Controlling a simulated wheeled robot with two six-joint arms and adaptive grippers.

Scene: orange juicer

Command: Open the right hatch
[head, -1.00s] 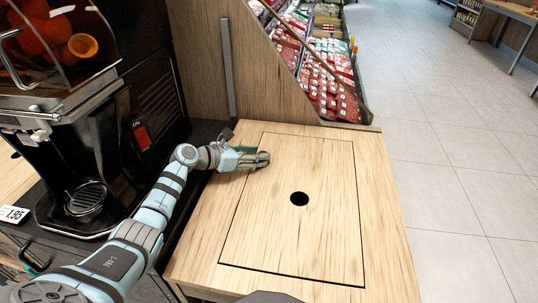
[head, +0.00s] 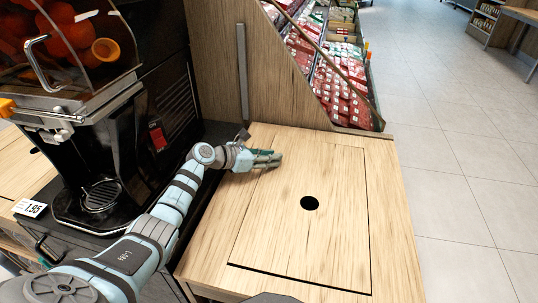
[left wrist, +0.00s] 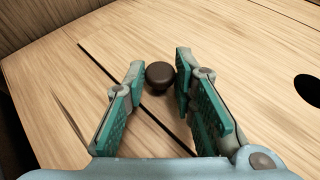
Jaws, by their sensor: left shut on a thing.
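The right hatch (head: 310,250) is a pale wooden panel with a round black hole, set flush in the counter top to the right of the juicer. It lies flat and looks closed. My left gripper (head: 276,160) is low over the hatch's far left part. In the left wrist view, its teal-padded fingers (left wrist: 161,66) are shut on a small dark round knob (left wrist: 160,77), one on either side. The knob stands on the hatch just inside its seam; in the head view the gripper hides it. My right gripper is not in view.
The black juicer (head: 155,95) with oranges behind a clear cover stands to the left of my left arm. A wooden side panel (head: 215,60) rises behind the counter, with shelves of red packs (head: 345,95) beyond. Open tiled floor (head: 455,150) lies to the right.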

